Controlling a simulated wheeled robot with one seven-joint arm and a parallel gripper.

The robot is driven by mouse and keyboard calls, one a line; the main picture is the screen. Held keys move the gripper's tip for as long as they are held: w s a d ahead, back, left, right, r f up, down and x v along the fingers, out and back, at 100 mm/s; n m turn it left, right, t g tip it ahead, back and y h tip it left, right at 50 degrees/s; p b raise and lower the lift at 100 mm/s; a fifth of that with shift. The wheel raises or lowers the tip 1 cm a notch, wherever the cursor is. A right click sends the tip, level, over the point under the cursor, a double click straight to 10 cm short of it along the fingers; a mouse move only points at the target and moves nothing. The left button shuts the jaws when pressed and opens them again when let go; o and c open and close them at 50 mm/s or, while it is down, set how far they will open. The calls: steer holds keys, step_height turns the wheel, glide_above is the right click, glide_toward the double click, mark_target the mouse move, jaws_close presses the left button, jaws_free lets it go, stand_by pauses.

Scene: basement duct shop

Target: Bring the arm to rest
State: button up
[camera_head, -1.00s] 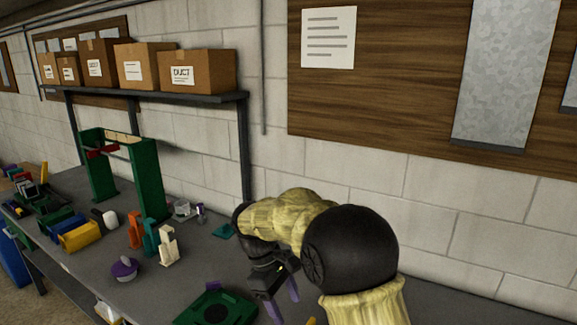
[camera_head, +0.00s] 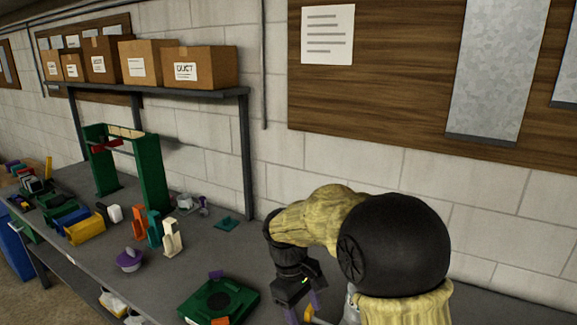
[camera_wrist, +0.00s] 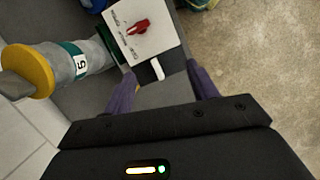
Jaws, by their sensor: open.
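My gripper (camera_head: 304,312) hangs low over the grey workbench (camera_head: 215,252), near the bottom edge of the head view. My arm bends down to it from the right. In the wrist view my gripper (camera_wrist: 162,82) has its two purple fingers spread apart with nothing clasped between them. Beyond the fingertips are a white panel (camera_wrist: 152,42) with a red switch (camera_wrist: 138,27) and a small white tab. I cannot tell how far below the fingers they are.
A grey cylinder (camera_wrist: 88,56) with a yellow end lies left of the fingers. On the bench are a green plate (camera_head: 205,300), a purple-topped pot (camera_head: 130,260), upright coloured pieces (camera_head: 154,230) and a green frame (camera_head: 152,185). Concrete floor (camera_wrist: 255,65) shows at right.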

steer(key=s+d+f+m+t+y, duration=0.2)
steer(key=s+d+f+m+t, duration=0.2)
steer(key=s+d+m, duration=0.5)
steer(key=s+d, duration=0.2)
steer(key=d, duration=0.1)
steer(key=shift+s+m+y, duration=0.3)
steer(key=shift+s+m, duration=0.1)
steer(key=shift+c, duration=0.2)
stand_by(3.0)
